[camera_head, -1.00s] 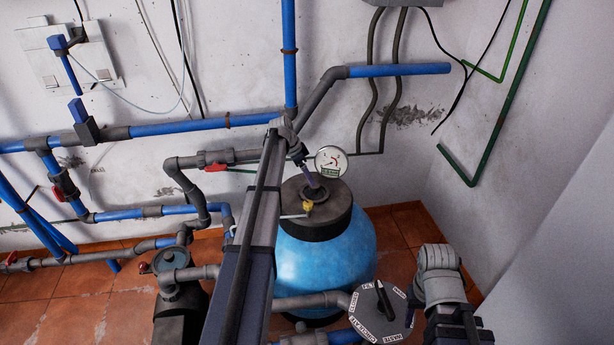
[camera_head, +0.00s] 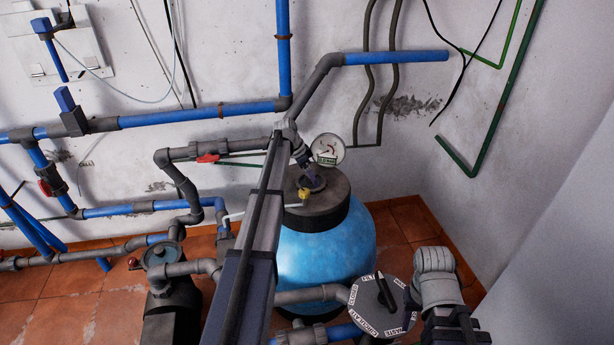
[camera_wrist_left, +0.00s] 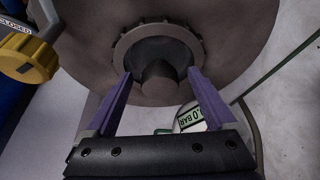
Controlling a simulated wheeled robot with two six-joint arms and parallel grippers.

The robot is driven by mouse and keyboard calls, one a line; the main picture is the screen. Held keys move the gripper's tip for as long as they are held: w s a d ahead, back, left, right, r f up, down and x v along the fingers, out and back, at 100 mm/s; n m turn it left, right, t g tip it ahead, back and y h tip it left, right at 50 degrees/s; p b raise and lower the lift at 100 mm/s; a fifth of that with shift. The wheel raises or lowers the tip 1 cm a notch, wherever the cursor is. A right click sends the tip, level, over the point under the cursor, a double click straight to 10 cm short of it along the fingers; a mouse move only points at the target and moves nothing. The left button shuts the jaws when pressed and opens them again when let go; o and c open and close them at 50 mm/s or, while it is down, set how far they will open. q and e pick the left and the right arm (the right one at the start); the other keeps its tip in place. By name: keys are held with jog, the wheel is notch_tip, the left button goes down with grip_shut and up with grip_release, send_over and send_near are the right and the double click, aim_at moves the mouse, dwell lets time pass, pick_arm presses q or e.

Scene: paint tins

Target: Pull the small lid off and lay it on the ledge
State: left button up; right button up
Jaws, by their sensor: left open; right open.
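The small lid (camera_wrist_left: 157,80), dark with a knob in its middle, sits in a ribbed collar (camera_wrist_left: 119,50) on the dark top (camera_head: 332,203) of the blue tank. My left gripper (camera_head: 310,178) is over this top; in the left wrist view its two purple fingers (camera_wrist_left: 160,88) are open, one on either side of the knob. I cannot tell whether they touch it. My right gripper (camera_head: 409,304) is mostly hidden at the lower right, beside the round labelled valve; its fingers cannot be made out. I cannot make out which surface is the ledge.
A pressure gauge (camera_head: 327,149) stands close behind the left gripper. A yellow valve handle (camera_wrist_left: 24,58) is beside the collar. The labelled valve (camera_head: 379,309) is in front of the blue tank (camera_head: 325,252).

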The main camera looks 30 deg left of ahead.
pick_arm(q)
grip_shut()
dwell(1.4)
